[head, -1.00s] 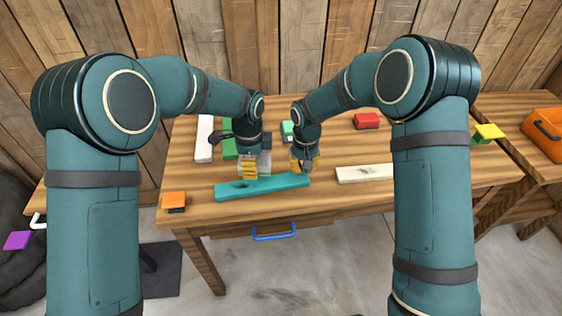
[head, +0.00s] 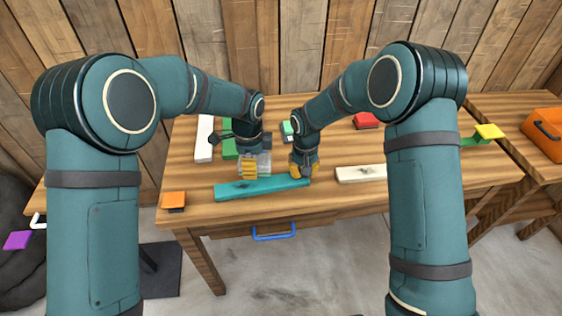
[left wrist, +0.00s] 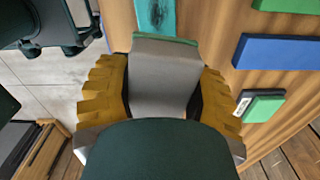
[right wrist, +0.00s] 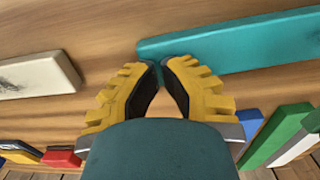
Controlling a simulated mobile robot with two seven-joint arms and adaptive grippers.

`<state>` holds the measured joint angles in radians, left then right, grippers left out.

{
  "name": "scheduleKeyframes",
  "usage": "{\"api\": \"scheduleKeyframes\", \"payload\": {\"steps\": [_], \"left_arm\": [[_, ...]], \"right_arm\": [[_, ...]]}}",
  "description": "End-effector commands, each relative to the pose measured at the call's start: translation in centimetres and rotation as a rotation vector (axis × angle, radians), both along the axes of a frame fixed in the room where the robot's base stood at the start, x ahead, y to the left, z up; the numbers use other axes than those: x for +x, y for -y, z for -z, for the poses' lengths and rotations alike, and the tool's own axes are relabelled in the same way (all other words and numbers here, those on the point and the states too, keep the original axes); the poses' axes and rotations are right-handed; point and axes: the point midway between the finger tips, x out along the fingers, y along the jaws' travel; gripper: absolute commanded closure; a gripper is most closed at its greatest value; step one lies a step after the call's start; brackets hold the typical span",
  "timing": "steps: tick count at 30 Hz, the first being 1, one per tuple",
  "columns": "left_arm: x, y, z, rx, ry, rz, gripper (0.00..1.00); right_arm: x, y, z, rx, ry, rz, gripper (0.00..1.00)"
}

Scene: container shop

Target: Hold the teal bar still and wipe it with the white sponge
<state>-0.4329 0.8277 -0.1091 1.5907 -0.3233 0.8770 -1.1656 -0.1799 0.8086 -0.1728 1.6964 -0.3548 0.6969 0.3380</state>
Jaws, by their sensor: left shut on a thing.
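The teal bar (head: 270,187) lies along the table front with a dark smudge near its left part. My left gripper (head: 255,172) is shut on the white sponge (left wrist: 165,80), pale grey with a green edge, just over or on the bar's left half. I cannot tell whether it touches. My right gripper (head: 304,174) is at the bar's right end. In the right wrist view its fingertips (right wrist: 161,62) are close together with a narrow gap, and the bar (right wrist: 240,45) shows past them. I cannot tell whether they grip or touch the bar.
A cream bar with a dark mark (head: 362,174) lies to the right. An orange block (head: 174,201) sits at the left front corner. A white bar (head: 204,138), a green block (head: 229,146) and a red block (head: 366,121) lie further back. A blue drawer handle (head: 274,233) juts below the front edge.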

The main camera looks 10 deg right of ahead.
Motion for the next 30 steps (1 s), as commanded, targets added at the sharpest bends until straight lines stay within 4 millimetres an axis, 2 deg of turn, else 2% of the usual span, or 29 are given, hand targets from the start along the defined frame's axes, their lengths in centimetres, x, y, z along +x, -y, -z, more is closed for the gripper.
{"api": "scheduleKeyframes", "payload": {"steps": [6,30], "left_arm": [[0.00,0.00,-0.01,0.000,0.000,0.000,0.73],[0.00,0.00,0.01,0.000,0.000,0.000,0.73]], "right_arm": [[-0.02,0.01,0.84,0.000,0.000,0.000,1.00],[-0.05,0.01,1.03,0.000,-0.001,0.000,1.00]]}}
